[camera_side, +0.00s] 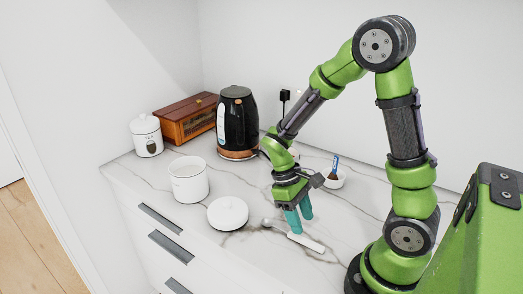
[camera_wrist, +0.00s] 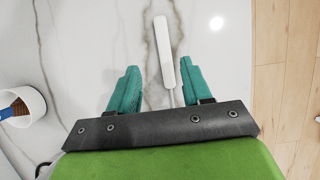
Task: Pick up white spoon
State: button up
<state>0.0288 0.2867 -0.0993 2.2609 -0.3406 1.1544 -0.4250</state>
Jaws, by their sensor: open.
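The white spoon (camera_side: 306,243) lies on the marble counter near its front edge, with a white handle and a grey metal head. My gripper (camera_side: 301,224) is over the spoon, pointing down, its teal fingers apart with nothing held. In the wrist view the spoon's white handle (camera_wrist: 164,50) extends ahead, and its thin metal neck runs back between the fingers of my gripper (camera_wrist: 158,70), closer to the right finger. The spoon's head is hidden under the gripper there. The exact height of the fingertips above the counter is hard to tell.
A white round lid (camera_side: 228,212) lies left of the spoon, with a white pot (camera_side: 189,181) behind it. A small white bowl with a blue-handled brush (camera_side: 334,172) stands behind the gripper. A black kettle (camera_side: 237,120), wooden box (camera_side: 187,119) and white canister (camera_side: 146,137) stand farther back.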

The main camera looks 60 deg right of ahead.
aim_at(305, 240)
jog(key=x, duration=0.4)
jog(key=shift+a+f, duration=0.35)
jog(key=shift+f, duration=0.1)
grip_shut()
